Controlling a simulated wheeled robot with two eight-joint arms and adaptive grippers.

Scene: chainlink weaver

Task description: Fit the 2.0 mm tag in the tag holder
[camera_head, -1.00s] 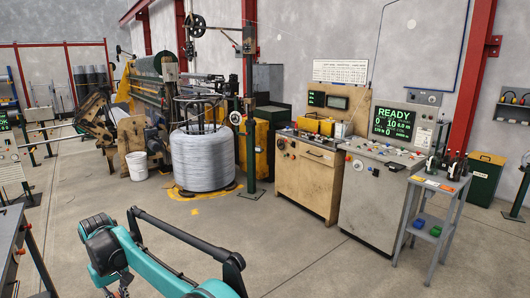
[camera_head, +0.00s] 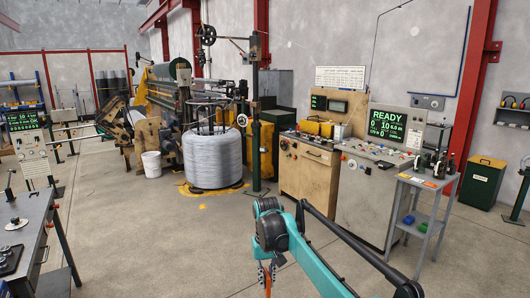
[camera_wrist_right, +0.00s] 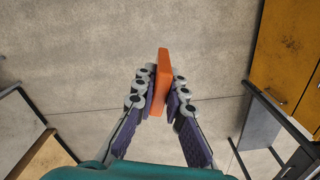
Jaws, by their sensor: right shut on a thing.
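My right gripper (camera_wrist_right: 163,92) is shut on an orange tag (camera_wrist_right: 161,78), a thin flat block gripped between the finger pads and sticking out beyond the fingertips in the right wrist view. In the head view, my right gripper (camera_head: 266,274) hangs at the bottom centre below my teal arm, with the orange tag (camera_head: 267,284) showing small beneath it. The tag's thickness marking cannot be read. I cannot pick out the tag holder in either view. My left gripper is not in view.
A wire coil (camera_head: 213,160) stands on a yellow-marked floor spot. A wooden cabinet (camera_head: 305,173) and a grey console (camera_head: 365,205) with a READY screen stand at the right, beside a small grey stand (camera_head: 428,219). A workbench (camera_head: 38,228) is at the left. The floor between is clear.

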